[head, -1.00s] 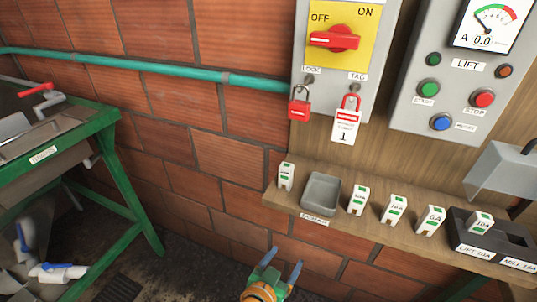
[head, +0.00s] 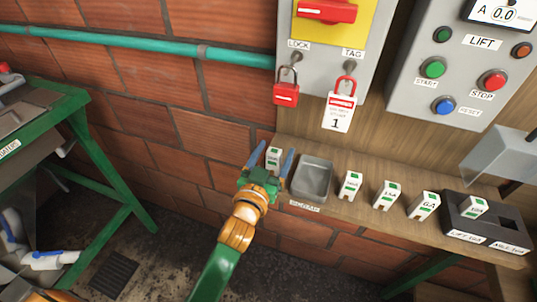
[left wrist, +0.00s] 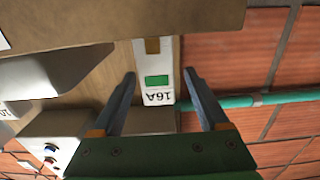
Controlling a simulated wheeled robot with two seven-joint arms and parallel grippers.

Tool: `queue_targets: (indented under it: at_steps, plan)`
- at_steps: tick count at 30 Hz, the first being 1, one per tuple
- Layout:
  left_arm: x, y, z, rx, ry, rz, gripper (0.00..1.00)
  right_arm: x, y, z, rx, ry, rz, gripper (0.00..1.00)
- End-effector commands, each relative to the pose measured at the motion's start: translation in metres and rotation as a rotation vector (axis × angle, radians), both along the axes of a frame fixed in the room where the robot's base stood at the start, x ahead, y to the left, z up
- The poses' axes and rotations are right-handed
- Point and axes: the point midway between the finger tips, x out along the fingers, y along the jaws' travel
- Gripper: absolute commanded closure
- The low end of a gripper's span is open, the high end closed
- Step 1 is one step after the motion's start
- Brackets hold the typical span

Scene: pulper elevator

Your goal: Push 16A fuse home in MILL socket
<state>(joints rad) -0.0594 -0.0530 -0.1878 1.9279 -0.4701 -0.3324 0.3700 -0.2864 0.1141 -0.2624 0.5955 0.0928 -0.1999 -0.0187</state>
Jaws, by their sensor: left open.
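The 16A fuse (head: 273,157), white with a green patch, stands at the left end of the wooden shelf. In the left wrist view the fuse (left wrist: 155,80) shows its 16A mark between my fingers. My left gripper (head: 273,164) is open, with one finger on each side of the fuse; I cannot tell whether they touch it. The black socket block (head: 459,218) is at the shelf's right end. A fuse (head: 473,207) sits in its left socket, above the LIFT label. The MILL socket (head: 509,226) on the right looks empty and dark.
A grey tray (head: 312,180) is just right of my gripper. Several other fuses (head: 387,194) stand between tray and block. A grey box with a red padlock (head: 286,93) and tag (head: 340,108) hangs above. A grey hood (head: 490,160) overhangs near the block.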

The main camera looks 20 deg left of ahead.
Motion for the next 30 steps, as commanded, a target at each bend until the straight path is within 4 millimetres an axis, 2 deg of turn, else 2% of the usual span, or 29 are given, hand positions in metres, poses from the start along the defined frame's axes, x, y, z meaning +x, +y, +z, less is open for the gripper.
queue_targets:
  at_steps: [4, 10, 11, 19, 30]
  plan:
    - [0.020, -0.001, 0.001, -0.002, 0.001, 0.000, 0.22, 0.000, 0.000, 0.004, 0.000, 0.000, 0.000, 0.23]
    - [0.021, -0.001, 0.000, -0.002, 0.001, 0.000, 0.22, 0.000, 0.000, 0.003, 0.000, 0.000, 0.000, 0.23]
    - [0.021, -0.001, 0.000, -0.002, 0.001, 0.000, 0.25, 0.000, 0.000, 0.003, 0.000, 0.000, 0.000, 0.23]
    - [0.021, -0.001, 0.000, -0.002, 0.001, -0.001, 0.98, 0.000, 0.000, 0.003, 0.000, 0.000, 0.000, 0.23]
    - [0.021, -0.001, 0.005, -0.001, -0.001, 0.000, 1.00, 0.000, 0.000, 0.003, 0.000, 0.000, 0.000, 0.23]
